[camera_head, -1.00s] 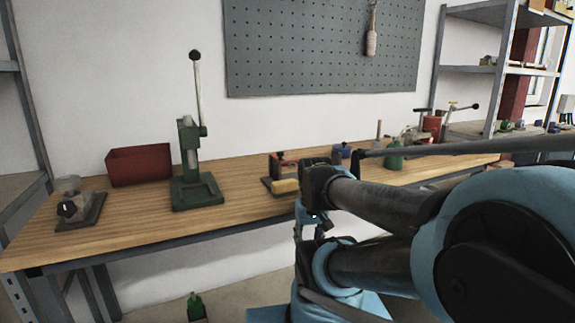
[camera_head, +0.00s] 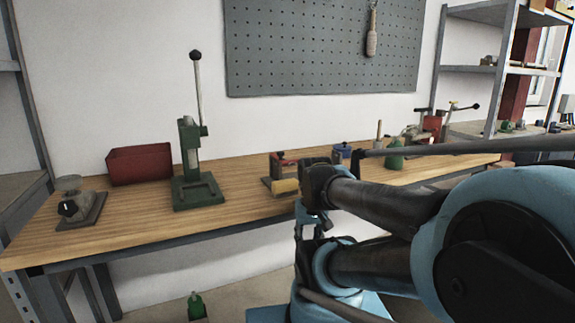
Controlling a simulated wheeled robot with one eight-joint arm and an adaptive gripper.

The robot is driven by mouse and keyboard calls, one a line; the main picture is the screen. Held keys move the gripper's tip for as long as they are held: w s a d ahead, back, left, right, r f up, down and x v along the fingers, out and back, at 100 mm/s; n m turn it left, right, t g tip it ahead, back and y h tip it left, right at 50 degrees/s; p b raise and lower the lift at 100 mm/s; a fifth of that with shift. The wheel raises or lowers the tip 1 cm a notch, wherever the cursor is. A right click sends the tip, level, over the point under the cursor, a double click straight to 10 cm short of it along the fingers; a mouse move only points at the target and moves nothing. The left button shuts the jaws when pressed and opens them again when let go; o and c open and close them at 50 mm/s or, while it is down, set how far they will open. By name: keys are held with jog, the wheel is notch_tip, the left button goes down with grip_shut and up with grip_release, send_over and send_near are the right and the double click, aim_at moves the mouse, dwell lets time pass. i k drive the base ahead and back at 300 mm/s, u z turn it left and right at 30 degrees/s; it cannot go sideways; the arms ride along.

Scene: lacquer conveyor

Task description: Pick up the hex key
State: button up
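I cannot make out a hex key in the head view. My arm reaches in from the right, its blue and dark links covering the right part of the workbench (camera_head: 130,228). The end of my arm is around the bench's front edge, near the picture's middle. My gripper's fingers cannot be made out there, so its opening does not show. Whatever lies behind the arm on the bench is hidden.
On the bench stand a red bin (camera_head: 140,164), a green lever press (camera_head: 194,160), a small grey device (camera_head: 75,205) and a red clamp-like tool (camera_head: 284,168). A pegboard (camera_head: 320,45) hangs behind. The front-left bench top is clear.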

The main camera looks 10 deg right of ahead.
aim_at(293, 163)
jog(key=z, duration=0.05)
jog(key=k, duration=0.5)
jog(key=u, duration=1.3)
jog(key=k, duration=0.8)
jog(key=z, duration=1.8)
jog(key=i, duration=1)
